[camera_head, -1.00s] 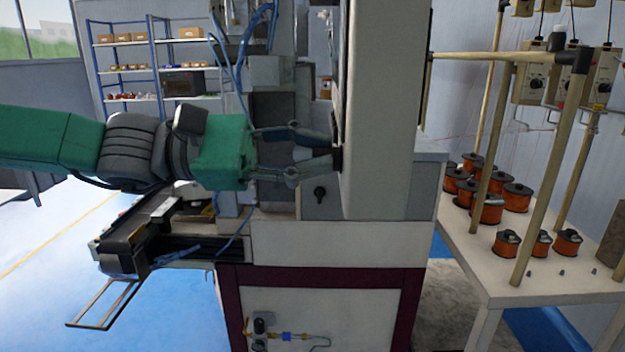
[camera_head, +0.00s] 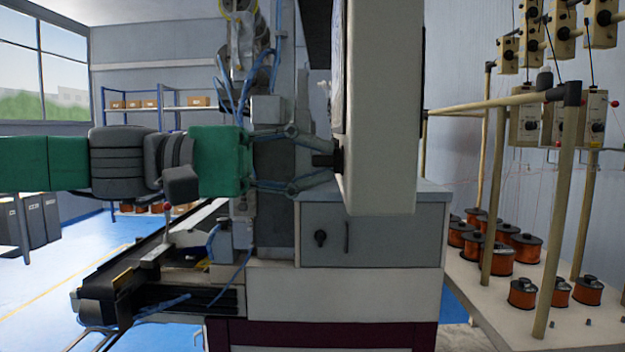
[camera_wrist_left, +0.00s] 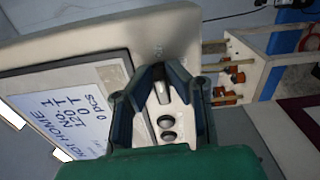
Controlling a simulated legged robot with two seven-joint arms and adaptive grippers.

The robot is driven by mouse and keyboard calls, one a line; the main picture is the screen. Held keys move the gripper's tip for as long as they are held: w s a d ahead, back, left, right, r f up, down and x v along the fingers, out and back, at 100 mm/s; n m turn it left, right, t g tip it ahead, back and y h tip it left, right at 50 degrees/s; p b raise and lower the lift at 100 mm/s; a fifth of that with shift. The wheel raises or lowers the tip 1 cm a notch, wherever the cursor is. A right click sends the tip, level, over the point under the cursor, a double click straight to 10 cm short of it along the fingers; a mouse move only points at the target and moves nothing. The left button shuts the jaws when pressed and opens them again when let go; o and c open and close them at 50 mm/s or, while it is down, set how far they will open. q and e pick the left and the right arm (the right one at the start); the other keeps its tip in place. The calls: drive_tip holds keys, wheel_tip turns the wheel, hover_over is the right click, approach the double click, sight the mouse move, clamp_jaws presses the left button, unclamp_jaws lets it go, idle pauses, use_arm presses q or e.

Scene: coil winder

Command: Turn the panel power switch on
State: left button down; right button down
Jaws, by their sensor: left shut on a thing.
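The control panel (camera_head: 378,130) is a pale upright box, seen nearly edge-on in the head view. A short dark switch knob (camera_head: 326,160) sticks out from its left-hand face. My left gripper (camera_head: 325,161) comes in level from the left, with one finger above the knob and one below, shut on it. The knob's on or off position cannot be read. My right gripper is out of view.
Below the panel stands a grey cabinet (camera_head: 375,235) with a black knob and handle. A winder rail (camera_head: 160,250) lies lower left. At right, a table (camera_head: 500,305) holds several copper spools and tan posts. Shelves stand behind.

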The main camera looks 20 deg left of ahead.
use_arm(q)
drive_tip(key=shift+f+m, duration=0.25)
drive_tip(key=shift+m, duration=0.15)
drive_tip(key=shift+b, duration=0.3)
drive_tip(key=c, duration=1.6)
unclamp_jaws()
drive_tip(key=shift+w, duration=0.1)
drive_tip(key=v, duration=1.2)
drive_tip(key=shift+w, duration=0.1)
